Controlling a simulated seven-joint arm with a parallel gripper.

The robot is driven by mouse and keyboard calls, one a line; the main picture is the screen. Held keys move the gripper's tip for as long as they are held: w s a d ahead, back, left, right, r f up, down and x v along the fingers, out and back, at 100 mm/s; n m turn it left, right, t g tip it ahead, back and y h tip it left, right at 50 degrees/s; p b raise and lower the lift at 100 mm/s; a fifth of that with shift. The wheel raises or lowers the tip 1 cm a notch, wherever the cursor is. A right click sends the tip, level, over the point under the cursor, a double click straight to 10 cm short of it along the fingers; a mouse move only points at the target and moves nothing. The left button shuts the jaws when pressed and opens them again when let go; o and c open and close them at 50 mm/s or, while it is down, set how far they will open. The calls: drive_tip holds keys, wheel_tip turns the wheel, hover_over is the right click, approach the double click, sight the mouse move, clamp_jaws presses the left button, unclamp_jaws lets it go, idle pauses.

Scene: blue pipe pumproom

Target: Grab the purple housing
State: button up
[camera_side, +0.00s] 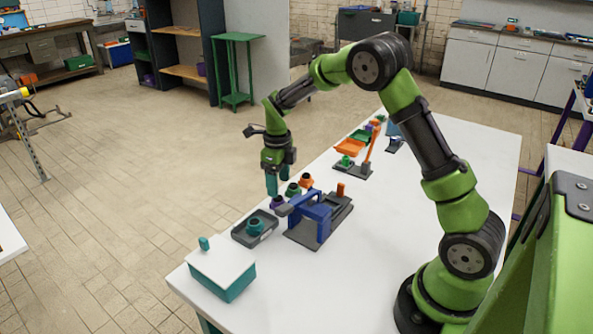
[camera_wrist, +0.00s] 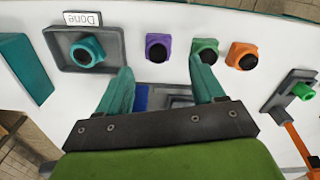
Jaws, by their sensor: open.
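The purple housing (camera_wrist: 158,47) stands on the white table between a grey tray and a green housing, with a dark round opening on top. In the side view the purple housing (camera_side: 277,203) is partly hidden near my fingertips. My gripper (camera_side: 278,184) points down above the row of housings. In the wrist view my gripper (camera_wrist: 160,78) has its two teal fingers spread wide, with nothing between the tips. The purple housing lies just beyond the tips, between their lines. The right fingertip overlaps the lower edge of the green housing (camera_wrist: 203,50) in the picture.
An orange housing (camera_wrist: 242,56) stands right of the green one. A grey tray (camera_wrist: 58,58) labelled "Done" holds a teal housing (camera_wrist: 87,51). A blue fixture (camera_side: 313,212) stands close by on the table. A teal box with white lid (camera_side: 222,262) sits at the near corner.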

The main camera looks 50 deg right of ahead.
sight(278, 203)
wheel_tip(278, 203, down, 4)
drive_tip(key=shift+a+f, duration=0.15)
drive_tip(key=shift+f, duration=0.1)
drive_tip(key=shift+c, duration=0.3)
drive_tip(key=c, duration=1.2)
